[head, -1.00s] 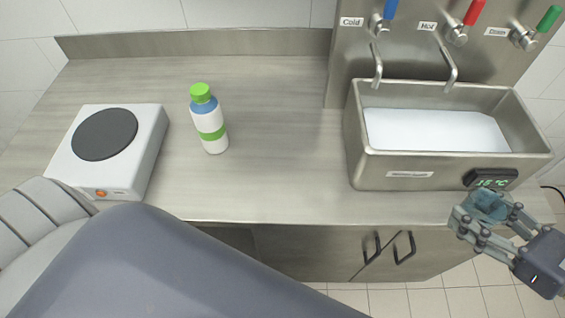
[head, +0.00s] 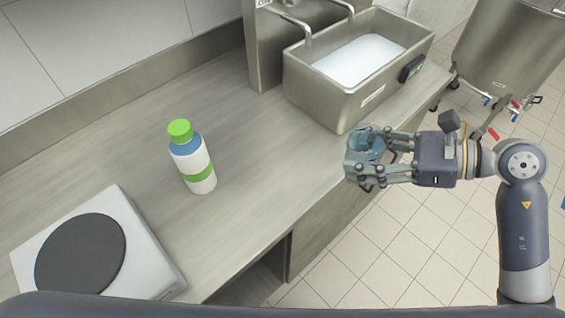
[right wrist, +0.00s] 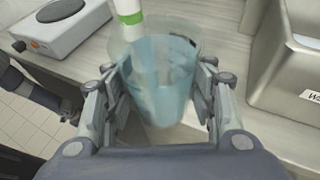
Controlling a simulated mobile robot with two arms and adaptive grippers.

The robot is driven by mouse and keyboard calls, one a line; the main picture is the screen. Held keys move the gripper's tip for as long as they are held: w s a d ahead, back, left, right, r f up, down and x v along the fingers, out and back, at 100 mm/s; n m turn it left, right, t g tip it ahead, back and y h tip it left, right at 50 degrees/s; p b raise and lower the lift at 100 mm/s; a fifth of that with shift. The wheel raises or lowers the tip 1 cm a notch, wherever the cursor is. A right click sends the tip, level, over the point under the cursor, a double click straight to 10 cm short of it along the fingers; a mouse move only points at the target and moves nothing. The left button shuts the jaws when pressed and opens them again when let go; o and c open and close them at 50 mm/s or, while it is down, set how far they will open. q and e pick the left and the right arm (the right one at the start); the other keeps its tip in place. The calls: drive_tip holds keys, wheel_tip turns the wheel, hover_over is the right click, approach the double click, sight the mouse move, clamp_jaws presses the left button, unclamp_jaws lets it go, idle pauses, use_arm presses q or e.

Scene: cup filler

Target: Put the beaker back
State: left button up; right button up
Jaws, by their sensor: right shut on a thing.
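The beaker (head: 364,147) is clear with a bluish tint. My right gripper (head: 366,158) is shut on it and holds it in the air in front of the counter edge, below the sink. In the right wrist view the beaker (right wrist: 158,85) stands between the two fingers (right wrist: 158,100), its open rim toward the top of the picture. My left gripper is not in view.
A metal sink (head: 345,105) with whitish contents stands on the counter (head: 255,150). A white bottle with a green cap (head: 192,158) stands mid-counter, left of the beaker. A hot plate (head: 150,255) is at the lower left. A steel tank (head: 500,50) stands on the floor at the upper right.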

use_arm(q)
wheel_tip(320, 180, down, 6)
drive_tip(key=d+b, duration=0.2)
drive_tip(key=b, duration=0.3)
use_arm(e)
drive_tip(key=s+a+f+n+g, duration=0.2)
drive_tip(key=a+f+n+g, duration=0.15)
drive_tip(key=f, duration=0.25)
drive_tip(key=shift+g+y, duration=0.4)
drive_tip(key=shift+g, duration=0.05)
drive_tip(key=w+a+p, duration=0.1)
drive_tip(key=w+a, duration=0.2)
drive_tip(key=w, duration=0.1)
drive_tip(key=w+a+f+p, duration=0.1)
drive_tip(key=w+a+p, duration=0.1)
drive_tip(key=w+a, duration=0.1)
drive_tip(key=w+a+p, duration=0.1)
drive_tip(key=w+a, duration=0.3)
drive_tip(key=w, duration=0.1)
drive_tip(key=shift+w+f+p, duration=0.2)
drive_tip(key=shift+w+p, duration=0.2)
wheel_tip(320, 180, down, 3)
drive_tip(key=shift+r+p, duration=0.2)
drive_tip(key=shift+p, duration=0.4)
drive_tip(key=shift+f, duration=0.5)
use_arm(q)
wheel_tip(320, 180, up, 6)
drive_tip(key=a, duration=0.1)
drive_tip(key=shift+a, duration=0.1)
